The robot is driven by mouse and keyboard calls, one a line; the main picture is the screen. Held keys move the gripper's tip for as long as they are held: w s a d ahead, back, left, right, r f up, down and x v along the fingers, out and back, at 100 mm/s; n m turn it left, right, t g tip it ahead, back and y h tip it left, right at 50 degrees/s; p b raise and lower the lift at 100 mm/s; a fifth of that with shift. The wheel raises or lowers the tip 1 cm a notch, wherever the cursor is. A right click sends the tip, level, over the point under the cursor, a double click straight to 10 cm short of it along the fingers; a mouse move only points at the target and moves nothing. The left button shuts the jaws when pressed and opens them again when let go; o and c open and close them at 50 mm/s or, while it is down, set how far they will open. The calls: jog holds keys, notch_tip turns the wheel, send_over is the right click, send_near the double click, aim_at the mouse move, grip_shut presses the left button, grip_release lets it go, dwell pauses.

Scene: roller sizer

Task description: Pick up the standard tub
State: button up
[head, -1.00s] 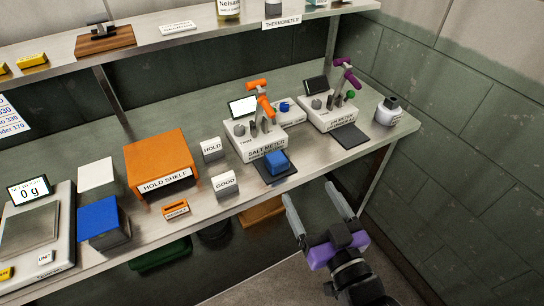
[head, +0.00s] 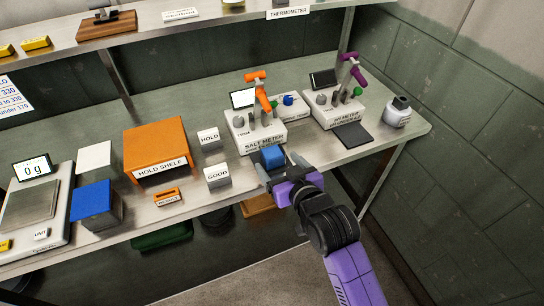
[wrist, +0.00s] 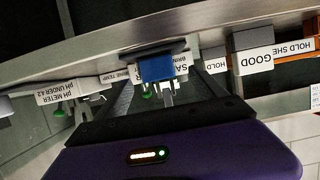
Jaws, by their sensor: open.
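A small blue tub (head: 272,157) sits on the dark pad in front of the salt meter (head: 255,133), near the bench's front edge. No label naming it standard is readable. It also shows in the wrist view (wrist: 157,68), upside down, between the tips of my fingers. My gripper (head: 281,167) is open and empty, just in front of the tub and pointing at it. One finger is on each side of the tub in the picture. I cannot tell whether the tips reach past its front face. A second, larger block with a blue top (head: 93,200) stands at the left.
The pH meter (head: 340,108) with an empty dark pad (head: 352,135) and a grey bottle (head: 397,112) stand to the right. The GOOD block (head: 217,177), HOLD block (head: 209,138) and orange hold shelf (head: 155,143) stand left. A scale (head: 30,205) is far left.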

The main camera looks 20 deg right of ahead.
aim_at(276, 160)
jog(key=shift+p+x, duration=0.4)
jog(key=shift+x, duration=2.2)
jog(key=shift+d+r, duration=0.1)
jog(key=shift+r, duration=0.1)
jog(key=c, duration=1.7)
